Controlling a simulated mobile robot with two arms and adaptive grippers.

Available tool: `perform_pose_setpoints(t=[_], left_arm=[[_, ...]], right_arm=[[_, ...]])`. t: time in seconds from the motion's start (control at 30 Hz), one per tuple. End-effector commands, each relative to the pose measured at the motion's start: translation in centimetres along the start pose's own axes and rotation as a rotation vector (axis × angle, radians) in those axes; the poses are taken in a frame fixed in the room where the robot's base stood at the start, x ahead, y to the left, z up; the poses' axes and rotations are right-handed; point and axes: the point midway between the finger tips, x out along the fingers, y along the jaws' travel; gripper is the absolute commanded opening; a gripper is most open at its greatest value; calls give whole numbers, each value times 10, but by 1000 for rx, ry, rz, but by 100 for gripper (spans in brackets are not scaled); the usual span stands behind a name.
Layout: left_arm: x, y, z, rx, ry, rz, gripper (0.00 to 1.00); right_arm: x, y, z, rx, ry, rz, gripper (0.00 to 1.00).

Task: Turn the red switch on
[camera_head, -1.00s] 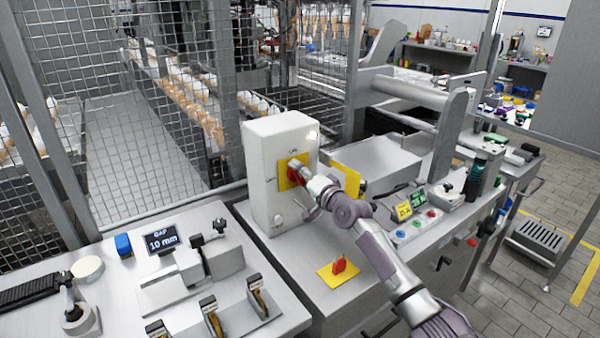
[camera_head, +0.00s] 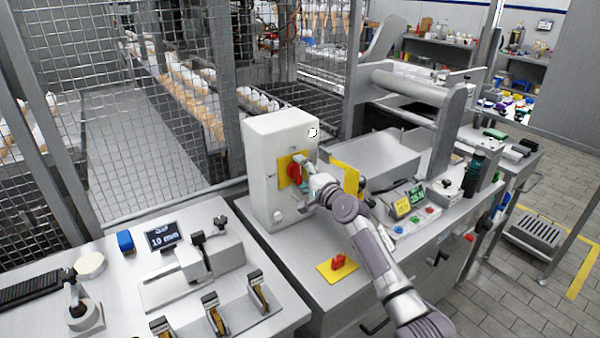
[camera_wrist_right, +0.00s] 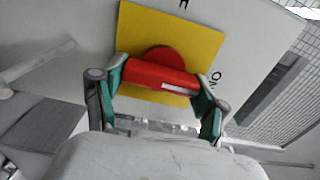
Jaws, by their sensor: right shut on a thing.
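The red switch (camera_head: 294,172) is a rotary knob on a yellow plate, on the front of a white box (camera_head: 262,190). My right gripper (camera_head: 304,166) is at the knob. In the right wrist view, its two green-padded fingers (camera_wrist_right: 160,92) sit at either end of the knob's red handle (camera_wrist_right: 158,74), shut on it. The handle lies roughly along the yellow plate's (camera_wrist_right: 205,42) edges, with a white line on its right part. Letters reading "ON" are printed right of the plate. My left gripper is not in view.
A second red knob on a yellow plate (camera_head: 336,270) lies on the bench top below. A button panel (camera_head: 412,222) and a dark green bottle (camera_head: 474,174) stand to the right. A gap gauge fixture (camera_head: 190,272) is at the left. A mesh fence is behind.

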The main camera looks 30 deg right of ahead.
Motion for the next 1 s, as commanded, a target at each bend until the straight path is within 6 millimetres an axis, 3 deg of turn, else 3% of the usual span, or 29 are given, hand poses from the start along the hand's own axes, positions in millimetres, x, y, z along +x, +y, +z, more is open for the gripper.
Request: perform_pose_setpoints(t=[0.27,0.3,0.43,0.8,1.0], left_arm=[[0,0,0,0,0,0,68],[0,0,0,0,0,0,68],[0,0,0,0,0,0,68],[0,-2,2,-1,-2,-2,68],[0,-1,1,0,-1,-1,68]], right_arm=[[0,1,0,6,1,1,38],[0,1,0,6,0,1,79],[0,1,0,4,0,1,98],[-3,0,0,1,0,0,98],[-32,2,0,1,0,1,98]])
